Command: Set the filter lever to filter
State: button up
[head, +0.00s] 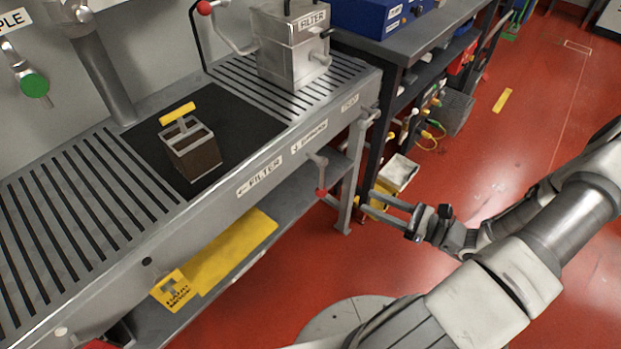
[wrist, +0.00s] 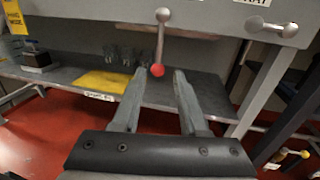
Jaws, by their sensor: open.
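The filter lever (head: 318,172) is a metal rod with a red knob on the front face of the steel bench. It hangs about straight down from its pivot in the wrist view (wrist: 160,40). A label with a left arrow and FILTER (head: 259,179) is left of it, and another arrow label (head: 309,138) is above it. My gripper (head: 367,202) is open and empty, in front of the bench and right of the lever in the head view. In the wrist view the red knob shows between my fingertips (wrist: 160,72), apparently beyond them; no contact is visible.
A second metal handle (head: 368,116) sticks out near the bench's right corner, by the TRAY label (head: 350,103). A lower shelf (wrist: 205,97) with a yellow item (wrist: 105,81) lies below. A bench leg (head: 350,190) stands near my fingers. The red floor is open to the right.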

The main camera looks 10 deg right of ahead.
aim_at(322, 179)
jog(key=b+x, duration=0.3)
jog(key=x, duration=1.4)
jog(key=shift+b, duration=0.3)
jog(key=shift+w+a, duration=0.1)
grip_shut()
dwell(0.5)
